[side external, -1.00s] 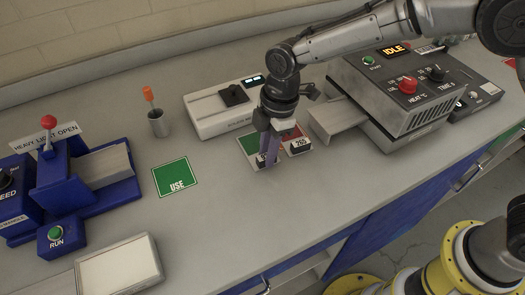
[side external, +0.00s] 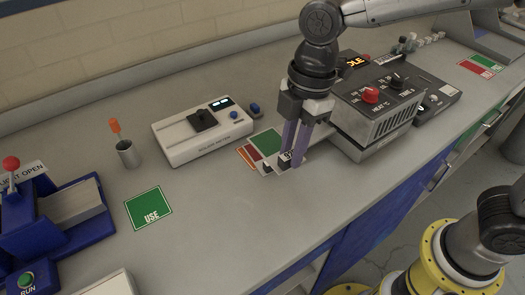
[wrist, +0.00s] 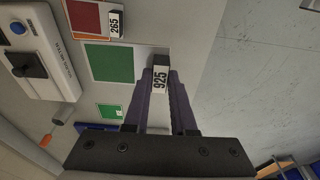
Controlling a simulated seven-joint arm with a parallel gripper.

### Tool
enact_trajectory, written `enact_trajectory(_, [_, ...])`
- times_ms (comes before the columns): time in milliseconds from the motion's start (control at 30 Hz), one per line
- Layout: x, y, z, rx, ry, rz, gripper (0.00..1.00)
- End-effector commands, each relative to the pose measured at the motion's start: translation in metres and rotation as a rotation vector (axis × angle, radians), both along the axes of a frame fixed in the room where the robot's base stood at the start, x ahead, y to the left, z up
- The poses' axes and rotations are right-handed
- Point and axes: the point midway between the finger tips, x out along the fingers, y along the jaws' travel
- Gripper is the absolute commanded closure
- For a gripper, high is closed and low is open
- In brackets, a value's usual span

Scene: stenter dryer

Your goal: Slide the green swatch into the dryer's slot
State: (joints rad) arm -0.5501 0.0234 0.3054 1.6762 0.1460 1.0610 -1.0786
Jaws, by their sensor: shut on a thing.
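The green swatch (side external: 266,141) is a green patch on a white card with a tag marked 925 (wrist: 160,78). My gripper (side external: 291,163) is shut on the tag end of this card. In the wrist view the tag sits between my purple fingertips (wrist: 159,72), and the green patch (wrist: 110,62) extends to the left. The card partly covers other swatches in the side view; its height above the counter is hard to tell. The grey dryer (side external: 378,105) stands just right of my gripper. Its slot is hidden; my fingers partly cover its left-hand plate.
A red-and-orange swatch (side external: 247,154) lies near the green one; its tag reads 265 (wrist: 115,22). A white meter (side external: 203,130) stands behind. A green USE mat (side external: 149,208), a metal cup (side external: 128,153) and a blue machine (side external: 55,215) are left. The front counter is clear.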

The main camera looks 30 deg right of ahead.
Motion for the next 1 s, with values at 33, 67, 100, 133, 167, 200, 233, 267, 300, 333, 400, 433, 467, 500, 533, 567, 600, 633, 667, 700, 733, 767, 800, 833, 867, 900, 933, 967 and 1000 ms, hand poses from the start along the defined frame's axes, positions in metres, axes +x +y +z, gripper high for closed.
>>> enact_trajectory(33, [-0.007, -0.005, 0.004, 0.001, -0.002, 0.000, 1.00])
enact_trajectory(67, [-0.010, -0.008, 0.006, 0.001, -0.002, 0.000, 1.00])
enact_trajectory(100, [-0.014, -0.011, 0.008, 0.001, -0.002, 0.000, 1.00])
enact_trajectory(133, [-0.017, -0.013, 0.010, 0.000, -0.001, 0.000, 1.00])
enact_trajectory(167, [-0.019, -0.014, 0.011, 0.000, -0.001, 0.000, 1.00])
enact_trajectory(200, [-0.022, -0.016, 0.012, 0.000, -0.001, -0.001, 1.00])
enact_trajectory(233, [-0.023, -0.017, 0.013, 0.000, -0.001, -0.003, 1.00])
enact_trajectory(267, [-0.025, -0.018, 0.014, 0.000, 0.001, -0.008, 1.00])
enact_trajectory(300, [-0.026, -0.019, 0.014, 0.000, 0.003, -0.021, 1.00])
enact_trajectory(333, [-0.027, -0.020, 0.015, 0.000, 0.004, -0.035, 1.00])
enact_trajectory(400, [-0.028, -0.021, 0.015, -0.001, 0.011, -0.087, 1.00])
enact_trajectory(433, [-0.027, -0.021, 0.016, -0.002, 0.014, -0.118, 1.00])
enact_trajectory(467, [-0.027, -0.021, 0.016, -0.002, 0.016, -0.155, 1.00])
enact_trajectory(500, [-0.025, -0.021, 0.017, -0.003, 0.018, -0.210, 1.00])
enact_trajectory(533, [-0.023, -0.021, 0.018, -0.003, 0.018, -0.255, 1.00])
enact_trajectory(567, [-0.021, -0.021, 0.019, -0.004, 0.019, -0.303, 1.00])
enact_trajectory(600, [-0.017, -0.021, 0.020, -0.003, 0.019, -0.371, 1.00])
enact_trajectory(633, [-0.014, -0.022, 0.021, -0.003, 0.021, -0.424, 1.00])
enact_trajectory(667, [-0.011, -0.022, 0.021, -0.004, 0.021, -0.478, 1.00])
enact_trajectory(700, [-0.006, -0.023, 0.022, -0.005, 0.022, -0.549, 1.00])
enact_trajectory(733, [-0.003, -0.024, 0.022, -0.004, 0.022, -0.604, 1.00])
enact_trajectory(767, [0.002, -0.025, 0.023, -0.003, 0.022, -0.659, 1.00])
enact_trajectory(800, [0.007, -0.026, 0.023, -0.002, 0.022, -0.732, 1.00])
enact_trajectory(833, [0.012, -0.028, 0.023, -0.002, 0.022, -0.788, 1.00])
enact_trajectory(867, [0.016, -0.029, 0.024, -0.001, 0.021, -0.842, 1.00])
enact_trajectory(900, [0.023, -0.031, 0.024, 0.002, 0.021, -0.918, 1.00])
enact_trajectory(933, [0.028, -0.033, 0.024, 0.003, 0.020, -0.975, 1.00])
enact_trajectory(967, [0.033, -0.035, 0.024, 0.005, 0.019, -1.032, 1.00])
enact_trajectory(1000, [0.040, -0.038, 0.023, 0.008, 0.018, -1.106, 1.00])
